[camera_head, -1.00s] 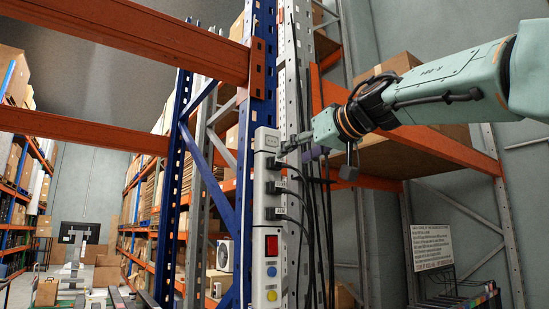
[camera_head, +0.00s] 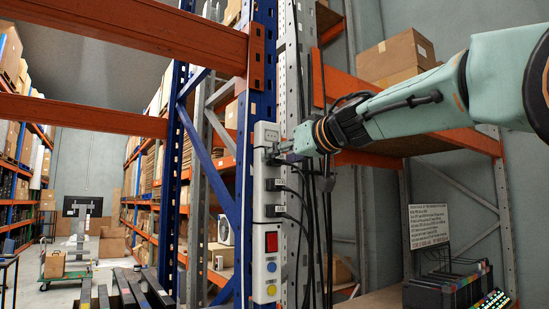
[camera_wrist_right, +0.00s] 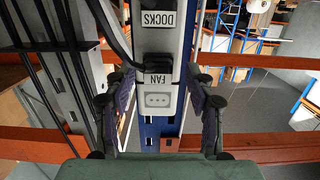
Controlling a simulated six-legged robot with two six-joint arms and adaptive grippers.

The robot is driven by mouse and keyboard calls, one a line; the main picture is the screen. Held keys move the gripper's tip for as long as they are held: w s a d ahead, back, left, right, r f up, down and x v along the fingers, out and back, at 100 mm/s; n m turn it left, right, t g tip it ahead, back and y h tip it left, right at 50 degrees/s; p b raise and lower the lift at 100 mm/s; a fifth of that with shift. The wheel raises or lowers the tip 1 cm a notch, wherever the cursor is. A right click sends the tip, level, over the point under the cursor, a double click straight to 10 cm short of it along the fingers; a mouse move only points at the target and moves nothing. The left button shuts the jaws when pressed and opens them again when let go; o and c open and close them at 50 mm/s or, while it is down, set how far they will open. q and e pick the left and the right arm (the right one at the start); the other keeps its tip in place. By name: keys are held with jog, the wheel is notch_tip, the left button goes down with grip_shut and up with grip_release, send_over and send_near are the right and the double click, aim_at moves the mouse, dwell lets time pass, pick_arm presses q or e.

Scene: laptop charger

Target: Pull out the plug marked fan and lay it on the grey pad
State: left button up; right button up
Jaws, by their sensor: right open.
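A white power strip (camera_head: 267,222) stands upright on the rack post, with several black plugs in it. In the right wrist view, upside down, the FAN label (camera_wrist_right: 158,79) sits at a black plug (camera_wrist_right: 152,69) seated in the strip, beside an empty socket face. My right gripper (camera_head: 284,152) is at the strip's top end. In the wrist view its open fingers (camera_wrist_right: 158,95) stand on either side of the strip around the FAN end, with nothing between them gripped. I cannot make out the grey pad. My left gripper is not in view.
Black cables (camera_head: 318,225) hang just right of the strip. An orange rack beam (camera_head: 120,38) crosses at the upper left, and a blue post holds the strip. A red switch (camera_head: 271,241) is low on the strip. A white sign (camera_head: 429,226) stands at the right.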

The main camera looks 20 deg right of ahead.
jog(key=shift+w+d+f, duration=0.1)
jog(key=shift+w+d, duration=0.05)
jog(key=shift+w, duration=0.15)
jog(key=shift+s+a, duration=0.2)
jog(key=shift+a, duration=0.15)
jog(key=shift+d, duration=0.1)
jog(key=shift+d, duration=0.15)
jog(key=shift+c, duration=1.2)
jog(key=shift+w, duration=0.1)
grip_shut()
